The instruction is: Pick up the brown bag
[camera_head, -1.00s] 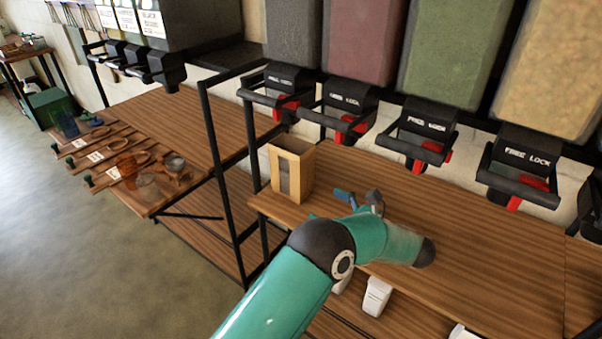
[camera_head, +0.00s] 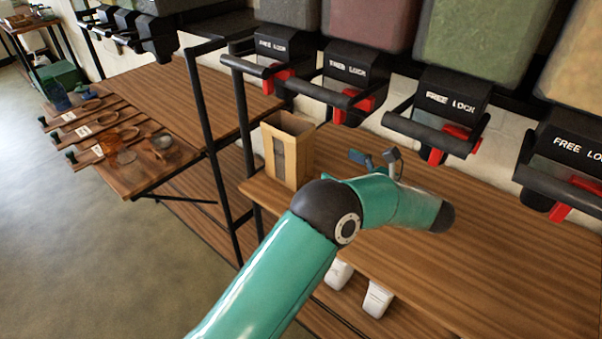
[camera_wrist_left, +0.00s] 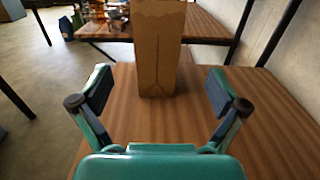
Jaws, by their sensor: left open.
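The brown bag (camera_head: 291,152) stands upright with its top open near the left end of the wooden table, in the head view. A darker window strip shows on its side. My left gripper (camera_head: 376,160) is open and to the right of the bag, partly hidden by my teal arm. In the left wrist view the bag (camera_wrist_left: 158,55) stands ahead, centred between the two spread fingers of the gripper (camera_wrist_left: 157,95) and a little beyond their tips. Nothing is between the fingers. My right gripper is not in view.
Dispensers with black levers and red catches (camera_head: 350,90) hang above the back of the table. A black frame post (camera_head: 238,130) stands left of the bag. A lower table (camera_head: 180,95) with scoops and jars is further left. White containers (camera_head: 377,299) sit below the table.

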